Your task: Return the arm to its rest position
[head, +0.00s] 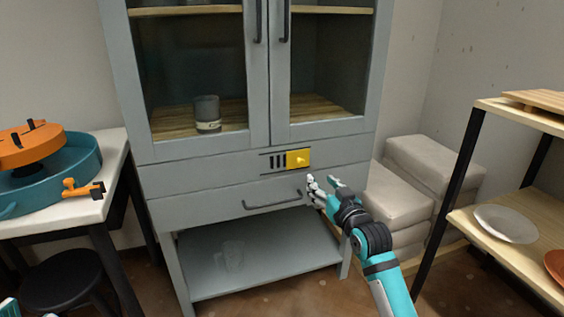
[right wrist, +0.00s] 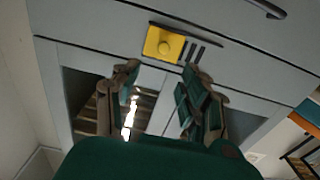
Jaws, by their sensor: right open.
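My right gripper (head: 321,183) is in front of the grey cabinet (head: 160,182), just right of the drawer handle (head: 272,205) and below the yellow latch plate (head: 298,158). Its fingers are apart with nothing between them, and the right wrist view also shows the spread fingers (right wrist: 160,76) empty. The yellow plate with its round knob (right wrist: 165,46) lies beyond the fingertips there. My right arm (head: 388,285) reaches in from the bottom right. Small teal and white parts at the bottom left corner may be my left gripper (head: 8,308); too little shows to tell its state.
The cabinet's glass doors are shut, with a grey cup (head: 207,113) inside. A table (head: 112,172) with a teal basin (head: 75,180) stands left, a black stool (head: 62,281) below. Pale bags (head: 400,196) and a shelf rack (head: 460,218) with a plate (head: 505,223) stand right.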

